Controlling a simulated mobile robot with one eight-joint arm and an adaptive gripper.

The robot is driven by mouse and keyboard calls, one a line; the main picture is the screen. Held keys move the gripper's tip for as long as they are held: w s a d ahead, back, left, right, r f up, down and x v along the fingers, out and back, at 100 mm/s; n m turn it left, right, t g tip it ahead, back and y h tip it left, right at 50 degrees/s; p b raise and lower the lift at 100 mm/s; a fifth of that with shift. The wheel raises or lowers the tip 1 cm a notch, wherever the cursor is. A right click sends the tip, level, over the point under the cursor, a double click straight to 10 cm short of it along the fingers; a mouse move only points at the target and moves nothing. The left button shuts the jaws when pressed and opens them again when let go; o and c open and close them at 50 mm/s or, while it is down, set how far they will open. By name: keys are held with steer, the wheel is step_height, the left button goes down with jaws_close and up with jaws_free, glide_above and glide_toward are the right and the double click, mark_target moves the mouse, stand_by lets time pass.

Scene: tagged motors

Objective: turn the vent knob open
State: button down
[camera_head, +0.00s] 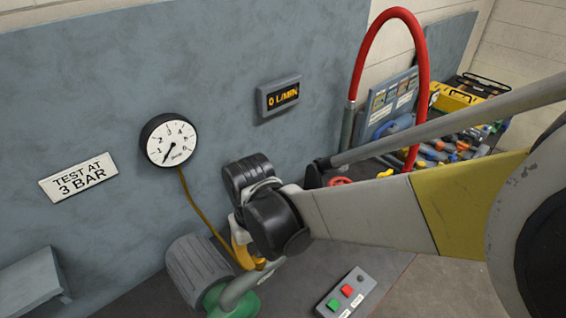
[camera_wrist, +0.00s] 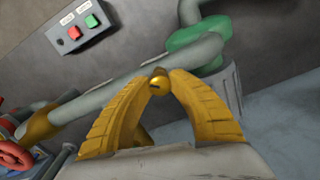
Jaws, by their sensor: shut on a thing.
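In the wrist view, a small round brass-coloured knob (camera_wrist: 159,83), which I take to be the vent knob, sits between the tips of my gripper (camera_wrist: 160,77). The two yellow ribbed fingers meet on it from both sides, just in front of a grey pipe (camera_wrist: 112,92). A dark mark shows on the knob's face; I cannot tell from it how far the knob is turned. In the head view my gripper (camera_head: 257,263) reaches down beside the pipe (camera_head: 243,285), and my wrist partly covers it. I cannot make out the knob there.
A pressure gauge (camera_head: 168,140) has its needle at the low end. A display (camera_head: 279,96) reads 0 L/MIN; a sign (camera_head: 78,178) says TEST AT 3 BAR. A ribbed motor (camera_head: 195,268), green pump (camera_head: 220,299) and button box (camera_head: 346,294) stand close by. A red handwheel (camera_wrist: 14,154) is at left.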

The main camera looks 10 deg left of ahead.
steer(key=n, duration=0.3)
steer(key=shift+n, duration=0.3)
steer(key=shift+n+b, duration=0.4)
steer(key=shift+n, duration=1.4)
steer(key=c, duration=1.2)
jaws_free()
steer(key=shift+o, duration=0.2)
step_height(320, 180, up, 12)
